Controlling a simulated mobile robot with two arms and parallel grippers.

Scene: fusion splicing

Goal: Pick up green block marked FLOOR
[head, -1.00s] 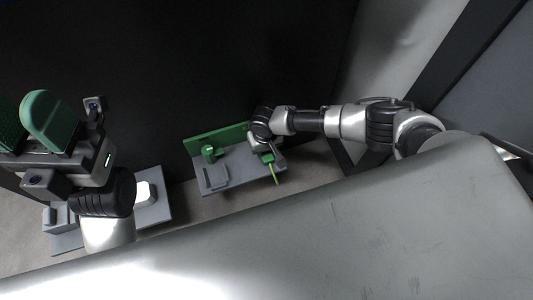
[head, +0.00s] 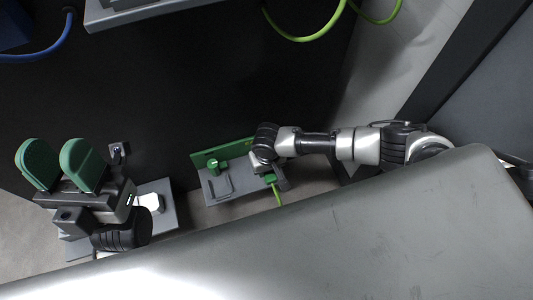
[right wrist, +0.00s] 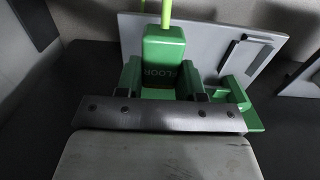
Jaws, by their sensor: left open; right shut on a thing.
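The green block marked FLOOR (right wrist: 163,48) is large in the right wrist view, with a lime cable running from its far end. My right gripper (right wrist: 158,82) is shut on it, one green finger on each side. In the head view the block (head: 270,178) is small, at the tip of my right gripper (head: 268,172), beside the right end of a grey tray. The wrist partly hides it there. My left gripper (head: 61,166) is open and empty at the left, its two green pads apart.
The grey tray (head: 217,197) has a green back wall (head: 207,157) and a green cylinder (head: 213,166). A second grey tray (head: 164,220) with a white piece lies behind my left gripper. Lime (head: 305,38) and blue (head: 52,54) cables hang at the top.

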